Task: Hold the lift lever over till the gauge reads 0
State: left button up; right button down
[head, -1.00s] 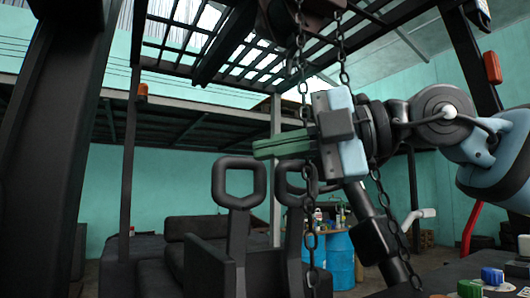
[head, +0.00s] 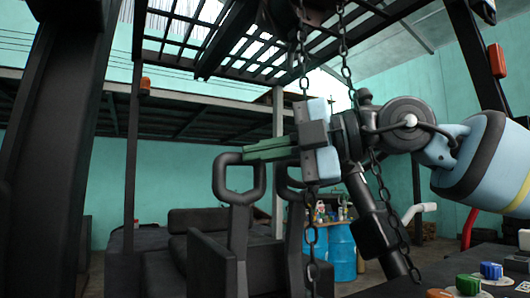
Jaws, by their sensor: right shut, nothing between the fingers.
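Two black levers with loop handles stand in front of me: a left one (head: 239,215) and a right one (head: 291,222), partly hidden by a chain and my right arm. I cannot tell which is the lift lever. My right gripper (head: 247,154) comes in from the right, its green fingers shut and empty. Its fingertips overlap the top right of the left loop in the picture; whether they touch it is unclear. No gauge can be made out. My left gripper is not in view.
Dark chains (head: 310,235) hang in front of the levers and near my right arm. A panel with a green knob (head: 467,284) and a blue knob (head: 491,271) is at the lower right. A blue drum (head: 341,252) and black seat (head: 206,222) stand behind.

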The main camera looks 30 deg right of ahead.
jog(key=shift+w, duration=1.55)
jog(key=shift+s+d, duration=0.1)
dwell(3.5)
